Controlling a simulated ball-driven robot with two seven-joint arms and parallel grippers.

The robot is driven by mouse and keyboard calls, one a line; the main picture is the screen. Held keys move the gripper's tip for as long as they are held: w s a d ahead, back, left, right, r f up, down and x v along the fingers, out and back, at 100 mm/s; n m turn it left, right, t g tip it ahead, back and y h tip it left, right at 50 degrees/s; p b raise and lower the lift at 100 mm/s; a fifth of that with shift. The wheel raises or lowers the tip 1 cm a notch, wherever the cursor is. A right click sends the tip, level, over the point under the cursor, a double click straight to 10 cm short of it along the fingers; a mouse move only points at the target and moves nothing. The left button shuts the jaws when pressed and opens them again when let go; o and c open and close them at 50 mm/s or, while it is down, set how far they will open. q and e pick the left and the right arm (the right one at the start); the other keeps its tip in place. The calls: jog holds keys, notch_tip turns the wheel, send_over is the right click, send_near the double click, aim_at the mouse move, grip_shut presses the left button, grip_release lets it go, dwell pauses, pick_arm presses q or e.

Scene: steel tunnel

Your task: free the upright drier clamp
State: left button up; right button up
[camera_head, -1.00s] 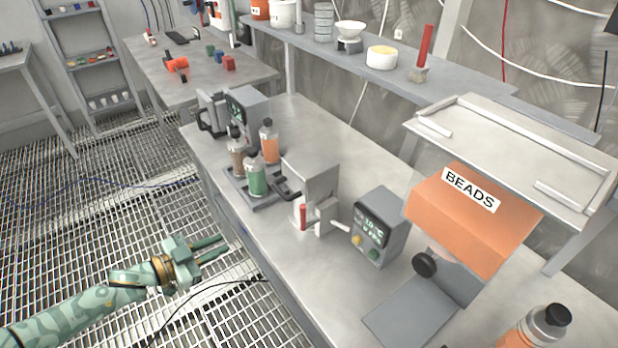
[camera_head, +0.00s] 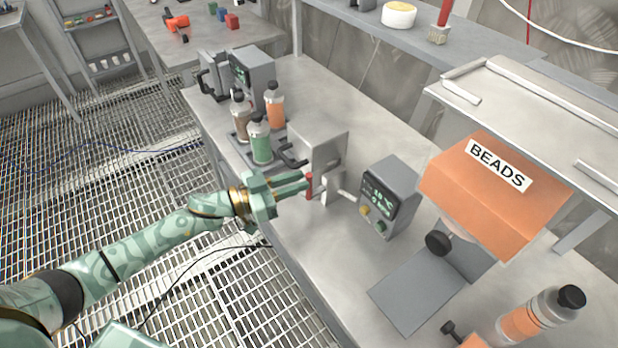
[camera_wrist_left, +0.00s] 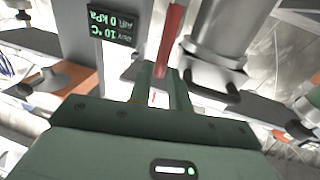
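The drier clamp shows as an upright red handle (camera_head: 309,186) on the front of the grey drier housing (camera_head: 318,148). In the left wrist view the red handle (camera_wrist_left: 170,40) stands at the fingertips, apparently in line with the gap between them. My left gripper (camera_head: 300,183) reaches in from the left over the bench edge, its tips at the handle. In the wrist view its fingers (camera_wrist_left: 161,82) are apart, with a gap between them. Whether either finger touches the handle I cannot tell. My right gripper is not in view.
A control box (camera_head: 387,197) with a lit display stands right of the clamp. Capped bottles (camera_head: 261,143) stand left of the housing, near a black handle (camera_head: 292,155). An orange BEADS hopper (camera_head: 490,195) is at the right. The bench front (camera_head: 325,250) is clear.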

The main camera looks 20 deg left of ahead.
aim_at(309, 193)
pick_arm(q)
jog(key=x, duration=0.3)
jog(key=shift+w+d, duration=0.2)
jog(key=shift+d, duration=0.05)
jog(key=shift+c, duration=0.3)
grip_shut()
